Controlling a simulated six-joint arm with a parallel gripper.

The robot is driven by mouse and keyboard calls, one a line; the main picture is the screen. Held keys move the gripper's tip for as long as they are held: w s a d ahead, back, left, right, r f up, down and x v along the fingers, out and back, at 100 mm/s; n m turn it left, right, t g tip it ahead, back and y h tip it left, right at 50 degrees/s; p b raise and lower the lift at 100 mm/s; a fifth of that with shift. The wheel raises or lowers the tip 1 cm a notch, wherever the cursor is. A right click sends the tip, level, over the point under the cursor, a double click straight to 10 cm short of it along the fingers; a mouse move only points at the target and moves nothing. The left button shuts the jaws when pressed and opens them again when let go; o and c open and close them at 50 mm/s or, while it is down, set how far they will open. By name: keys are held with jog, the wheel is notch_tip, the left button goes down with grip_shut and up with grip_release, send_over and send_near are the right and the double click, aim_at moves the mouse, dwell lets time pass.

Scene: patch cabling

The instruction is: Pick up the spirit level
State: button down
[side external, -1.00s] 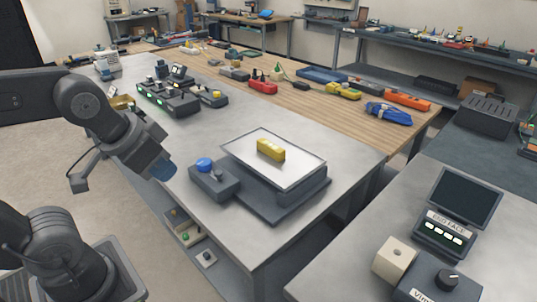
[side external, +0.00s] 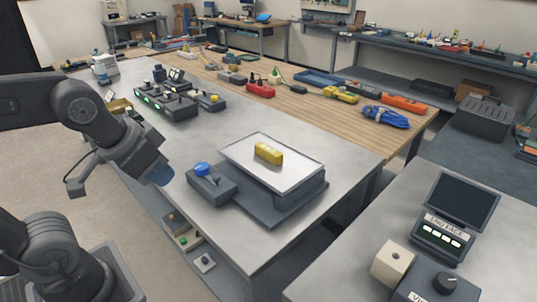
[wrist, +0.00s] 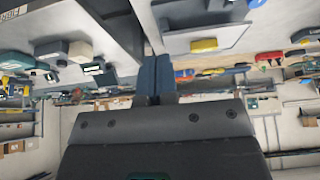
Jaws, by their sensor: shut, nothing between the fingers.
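A small yellow block (side external: 268,153), which looks like the spirit level, lies on the pale top plate of a dark raised stand (side external: 300,193) on the grey bench. It also shows in the wrist view (wrist: 204,44), to the right of my fingers. My gripper (side external: 162,175) hangs to the left of the stand, apart from the block. Its blue fingers (wrist: 155,76) are together and empty in the wrist view.
A dark box with a blue button (side external: 203,169) stands at the stand's left. Green-lit devices (side external: 165,100) sit farther back. Tools, including a blue cable coil (side external: 385,117), lie on the wooden bench top. A screen unit (side external: 455,213) stands at right.

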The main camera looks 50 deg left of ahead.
jog(key=c, duration=0.7)
grip_release()
jog(key=shift+r, duration=0.1)
jog(key=w+a+r+m+g+y, duration=0.2)
jog(key=w+r+m, duration=0.3)
jog(key=w, duration=0.7)
jog(key=m+g+y, duration=0.4)
jog(key=m, duration=0.9)
send_over(269, 149)
jog(key=d, duration=0.6)
notch_tip(269, 149, down, 13)
jog(key=x, duration=1.3)
jog(key=shift+w+d+f, duration=0.1)
jog(key=shift+w, duration=0.1)
jog(key=shift+f, duration=0.1)
